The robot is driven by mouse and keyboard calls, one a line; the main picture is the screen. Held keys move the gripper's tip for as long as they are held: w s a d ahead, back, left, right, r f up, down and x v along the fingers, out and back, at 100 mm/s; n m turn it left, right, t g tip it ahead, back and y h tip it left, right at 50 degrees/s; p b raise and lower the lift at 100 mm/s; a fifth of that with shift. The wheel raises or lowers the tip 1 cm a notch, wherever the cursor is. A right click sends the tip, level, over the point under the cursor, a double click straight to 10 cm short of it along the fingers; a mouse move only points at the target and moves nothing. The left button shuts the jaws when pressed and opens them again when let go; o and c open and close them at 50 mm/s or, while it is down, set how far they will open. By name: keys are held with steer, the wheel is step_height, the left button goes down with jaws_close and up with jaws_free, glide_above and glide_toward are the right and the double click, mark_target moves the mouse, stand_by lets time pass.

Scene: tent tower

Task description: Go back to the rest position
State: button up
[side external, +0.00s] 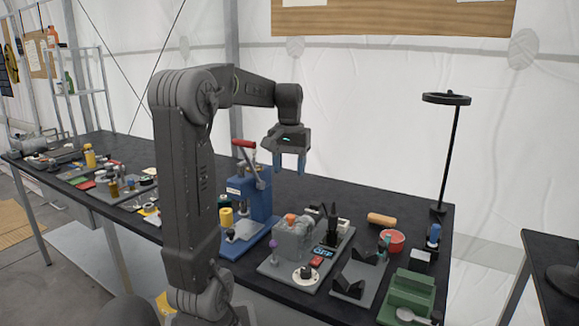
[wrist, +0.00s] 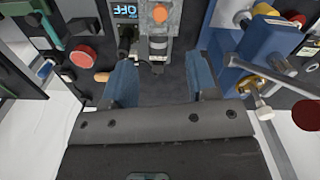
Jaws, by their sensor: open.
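My gripper (side external: 289,163) is raised above the black workbench, its two blue fingers pointing down. In the side external view it hangs beside the red-handled blue press (side external: 250,190) and behind the grey machine (side external: 295,238). In the wrist view my gripper (wrist: 158,85) has its blue fingers spread apart with nothing between them. The grey machine with its orange button (wrist: 160,13) shows beyond the fingers, and the blue press (wrist: 268,45) is on the right. My arm is bent, with its forearm reaching right over the bench.
A tall black ring-topped stand (side external: 451,150) rises at the right end of the bench. Small tools and bottles crowd the left part. The air above the bench is mostly free.

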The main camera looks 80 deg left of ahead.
steer(key=shift+d, duration=0.1)
steer(key=w+d+m+t+y, duration=0.1)
steer(key=d+m, duration=0.2)
steer(key=d, duration=0.6)
steer(key=w+d+m+t, duration=0.1)
steer(key=w+d+m, duration=0.15)
steer(key=d, duration=0.65)
steer(key=s+d+f+m+t, duration=0.1)
steer(key=s+d+f+m, duration=0.1)
steer(key=d, duration=0.4)
steer(key=s+d+f+m+t+h, duration=0.1)
steer(key=s+d+m+t, duration=0.1)
steer(key=s+d+m, duration=0.2)
steer(key=shift+d+f+t, duration=0.3)
steer(key=shift+d+f, duration=0.05)
steer(key=shift+d, duration=0.9)
steer(key=shift+c, duration=0.4)
